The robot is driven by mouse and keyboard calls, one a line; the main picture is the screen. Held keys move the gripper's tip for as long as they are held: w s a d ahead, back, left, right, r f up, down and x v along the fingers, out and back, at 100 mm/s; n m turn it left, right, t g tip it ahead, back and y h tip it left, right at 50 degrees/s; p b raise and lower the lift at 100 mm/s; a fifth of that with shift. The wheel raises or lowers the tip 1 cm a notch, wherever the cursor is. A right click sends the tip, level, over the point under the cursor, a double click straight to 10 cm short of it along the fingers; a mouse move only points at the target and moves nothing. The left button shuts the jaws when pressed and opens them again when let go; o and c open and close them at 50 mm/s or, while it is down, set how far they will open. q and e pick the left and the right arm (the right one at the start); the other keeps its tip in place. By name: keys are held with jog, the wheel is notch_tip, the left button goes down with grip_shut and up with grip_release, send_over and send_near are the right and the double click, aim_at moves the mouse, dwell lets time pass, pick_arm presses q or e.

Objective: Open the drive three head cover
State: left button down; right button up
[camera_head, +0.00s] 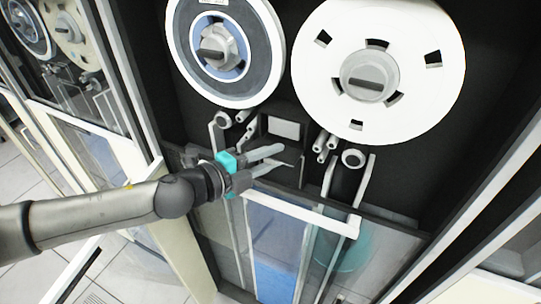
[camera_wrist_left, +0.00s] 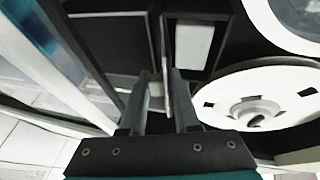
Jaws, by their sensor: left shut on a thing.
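The head area is a dark box with a pale grey panel (camera_head: 284,127), below and between two tape reels; this panel also shows in the wrist view (camera_wrist_left: 193,46). A thin dark plate, seen nearly edge-on, looks like the head cover (camera_wrist_left: 164,42); it stands out from the box and runs down between my fingertips. My left gripper (camera_head: 285,157) reaches in from the left, in front of the head area. In the wrist view its two fingers (camera_wrist_left: 161,75) are close together, shut on the cover's edge. The fingers hide part of the cover. My right gripper is not in view.
A blue-hubbed reel (camera_head: 222,52) and a large white reel (camera_head: 378,65) sit above. Rollers (camera_head: 353,158) and pale guide rails flank the head area. A white horizontal bar (camera_head: 300,214) and glass panel lie just below my gripper. Cabinet frames stand at both sides.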

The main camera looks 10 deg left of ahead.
pick_arm(q)
jog(key=shift+s+f, duration=0.15)
jog(key=shift+f, duration=0.2)
